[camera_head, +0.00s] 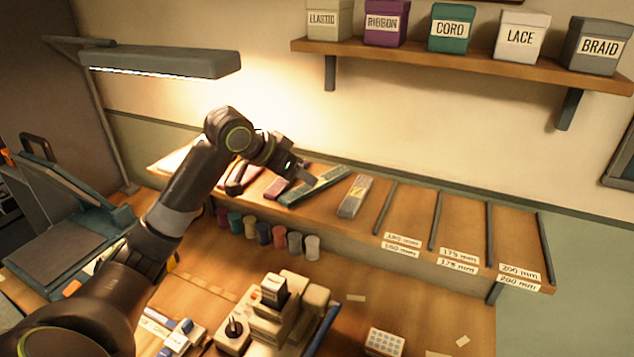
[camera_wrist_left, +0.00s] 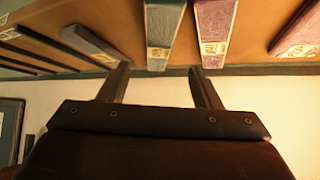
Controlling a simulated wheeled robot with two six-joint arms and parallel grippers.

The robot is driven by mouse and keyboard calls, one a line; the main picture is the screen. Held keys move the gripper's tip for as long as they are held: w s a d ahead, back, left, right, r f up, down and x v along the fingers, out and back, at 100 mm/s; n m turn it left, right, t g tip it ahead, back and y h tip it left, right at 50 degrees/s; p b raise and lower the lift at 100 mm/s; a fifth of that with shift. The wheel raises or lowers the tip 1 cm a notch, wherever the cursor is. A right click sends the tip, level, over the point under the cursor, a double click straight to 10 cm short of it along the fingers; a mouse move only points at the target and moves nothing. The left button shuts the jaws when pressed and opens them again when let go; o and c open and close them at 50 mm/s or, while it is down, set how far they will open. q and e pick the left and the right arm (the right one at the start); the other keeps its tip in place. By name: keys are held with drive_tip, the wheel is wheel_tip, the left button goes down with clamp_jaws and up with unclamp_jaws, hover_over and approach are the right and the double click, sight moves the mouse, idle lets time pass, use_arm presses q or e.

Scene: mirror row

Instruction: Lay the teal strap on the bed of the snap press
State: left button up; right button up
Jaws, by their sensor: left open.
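The teal strap (camera_head: 328,182) lies on the sloped rack, between a mauve strap (camera_head: 277,187) and a pale grey strap (camera_head: 355,195). In the left wrist view, the end of the teal strap (camera_wrist_left: 163,28) shows just beyond and between the open fingertips (camera_wrist_left: 160,68); I cannot tell the height gap. A blue-grey clamshell machine (camera_head: 60,245) stands open at the left and a cream machine (camera_head: 285,315) stands at the front; I cannot tell which is the snap press. My right gripper is out of view.
The rack (camera_head: 465,235) has empty slots with length labels on the right. Several thread spools (camera_head: 265,233) stand below its front edge. A lamp (camera_head: 160,64) hangs at upper left. A shelf (camera_head: 460,65) with labelled boxes is on the wall. The table (camera_head: 195,290) is partly clear.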

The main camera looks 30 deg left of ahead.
sight(317, 185)
use_arm(q)
drive_tip(key=shift+w+d+f, duration=0.15)
drive_tip(key=shift+w+f, duration=0.15)
drive_tip(key=shift+w+d+f+p, duration=0.2)
drive_tip(key=shift+w+f+p, duration=0.15)
drive_tip(key=shift+w+p, duration=0.1)
drive_tip(key=p+x, duration=0.1)
drive_tip(key=x, duration=0.3)
drive_tip(key=shift+f, duration=0.1)
drive_tip(key=shift+s, duration=0.1)
drive_tip(key=c, duration=1.2)
drive_tip(key=shift+o, duration=0.2)
